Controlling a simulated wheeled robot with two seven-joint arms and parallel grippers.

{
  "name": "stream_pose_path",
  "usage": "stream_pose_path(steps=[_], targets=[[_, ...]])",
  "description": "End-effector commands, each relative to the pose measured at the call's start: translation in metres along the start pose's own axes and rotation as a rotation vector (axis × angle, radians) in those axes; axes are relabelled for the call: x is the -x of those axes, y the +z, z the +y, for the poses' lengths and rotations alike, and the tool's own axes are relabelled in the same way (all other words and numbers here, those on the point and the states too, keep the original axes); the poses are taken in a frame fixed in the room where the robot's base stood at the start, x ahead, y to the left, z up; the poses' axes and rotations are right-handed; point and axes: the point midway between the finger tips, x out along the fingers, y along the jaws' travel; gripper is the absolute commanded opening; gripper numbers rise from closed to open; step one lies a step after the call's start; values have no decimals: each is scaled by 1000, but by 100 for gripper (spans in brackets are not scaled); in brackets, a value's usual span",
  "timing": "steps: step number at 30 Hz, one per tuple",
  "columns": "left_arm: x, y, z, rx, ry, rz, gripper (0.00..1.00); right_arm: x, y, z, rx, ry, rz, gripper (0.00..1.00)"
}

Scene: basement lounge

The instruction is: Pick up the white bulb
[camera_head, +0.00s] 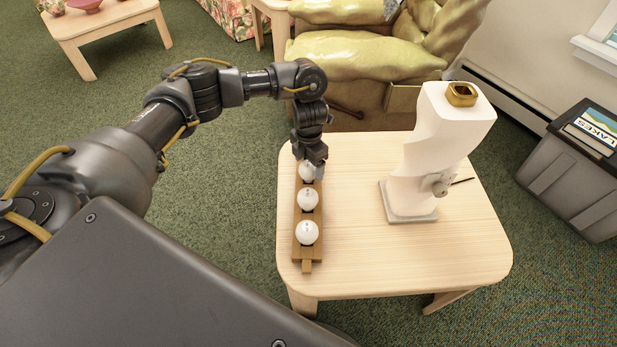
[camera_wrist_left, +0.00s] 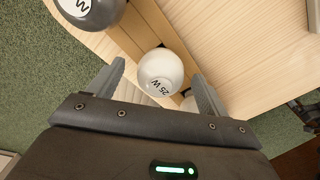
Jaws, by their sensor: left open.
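Several round bulbs sit in a row on a narrow wooden rack on the light wood table. In the head view they are the far bulb (camera_head: 306,172), the middle bulb (camera_head: 308,199) and the near bulb (camera_head: 307,233), all whitish. My left gripper (camera_head: 313,168) is over the far bulb, partly hiding it. In the left wrist view a white bulb (camera_wrist_left: 161,72) marked "25 W" lies between the open fingers of my left gripper (camera_wrist_left: 158,76); I cannot tell whether they touch it. A greyer bulb (camera_wrist_left: 88,8) shows at the upper left. My right gripper is not in view.
The wooden rack (camera_head: 305,255) lies along the left side of the table (camera_head: 400,270). A white sculpted stand (camera_head: 430,150) with a gold ring-like top stands to its right. A green armchair (camera_head: 360,55) is behind; a grey bin (camera_head: 575,175) is at right. The table's front is clear.

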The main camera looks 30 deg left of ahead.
Motion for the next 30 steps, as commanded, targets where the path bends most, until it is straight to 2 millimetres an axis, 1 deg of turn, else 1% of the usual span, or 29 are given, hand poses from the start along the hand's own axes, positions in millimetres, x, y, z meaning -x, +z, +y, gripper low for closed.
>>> stream_pose_path(steps=[1,3,6,9,14,15,25,30], targets=[[-12,-1,-2,3,-3,2,79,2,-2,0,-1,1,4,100],[-22,-1,-2,2,-2,2,79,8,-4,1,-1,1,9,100],[-30,0,-2,2,-2,1,79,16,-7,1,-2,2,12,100],[-32,0,-2,1,-1,-1,79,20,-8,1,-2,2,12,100],[-32,0,-1,1,0,-1,79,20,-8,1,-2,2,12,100],[-32,0,-1,1,0,-1,77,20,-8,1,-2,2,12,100],[-32,0,-1,1,0,-1,35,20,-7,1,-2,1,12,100],[-32,0,-1,1,0,-1,34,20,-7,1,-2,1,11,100]])
